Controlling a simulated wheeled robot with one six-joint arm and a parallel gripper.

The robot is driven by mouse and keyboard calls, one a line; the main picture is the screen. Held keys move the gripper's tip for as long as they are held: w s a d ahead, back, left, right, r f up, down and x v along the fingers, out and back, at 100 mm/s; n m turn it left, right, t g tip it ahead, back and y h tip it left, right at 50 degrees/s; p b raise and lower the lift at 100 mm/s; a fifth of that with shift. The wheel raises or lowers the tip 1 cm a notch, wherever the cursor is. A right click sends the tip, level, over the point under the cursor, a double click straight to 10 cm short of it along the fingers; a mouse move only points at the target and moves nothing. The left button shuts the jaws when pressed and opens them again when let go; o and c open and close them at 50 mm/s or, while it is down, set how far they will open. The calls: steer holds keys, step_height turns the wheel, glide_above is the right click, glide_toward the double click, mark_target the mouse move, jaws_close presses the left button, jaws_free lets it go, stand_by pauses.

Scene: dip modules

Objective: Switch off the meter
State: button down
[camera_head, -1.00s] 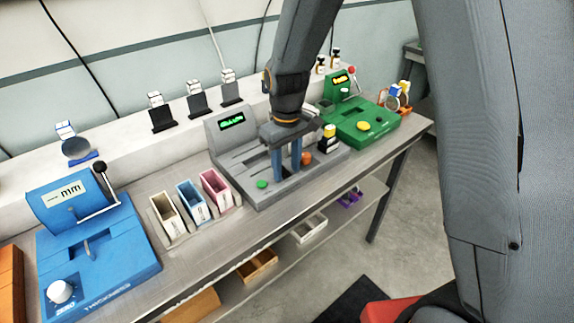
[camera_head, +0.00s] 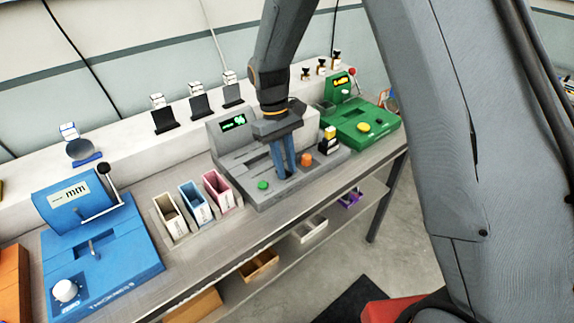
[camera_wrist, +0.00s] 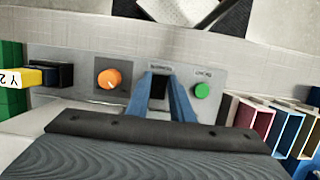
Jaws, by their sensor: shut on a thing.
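The grey meter (camera_head: 270,199) stands mid-bench, its display (camera_head: 233,123) lit green. On its front strip are a green button (camera_head: 263,185) and an orange knob (camera_head: 306,160); the button (camera_wrist: 202,90) and knob (camera_wrist: 109,79) also show in the wrist view. My gripper (camera_head: 286,172) points down at the strip between them. In the wrist view, the blue fingers (camera_wrist: 160,77) stand close on either side of a small black part (camera_wrist: 158,88), most likely a switch, and are shut on it. The fingers partly hide it, and its position cannot be read.
Pink, blue and cream bins (camera_head: 195,203) stand left of the meter. A blue device (camera_head: 120,245) with a lever is farther left. A green device (camera_head: 365,123) is to the right. A black-and-yellow block (camera_head: 328,141) sits on the meter's right end.

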steer(key=c, duration=1.6)
jaws_free()
steer(key=shift+o, duration=0.2)
steer(key=shift+w+r, duration=0.1)
steer(key=b+v, duration=0.2)
steer(key=v, duration=0.5)
steer(key=shift+r, duration=0.25)
steer(key=shift+a, duration=0.1)
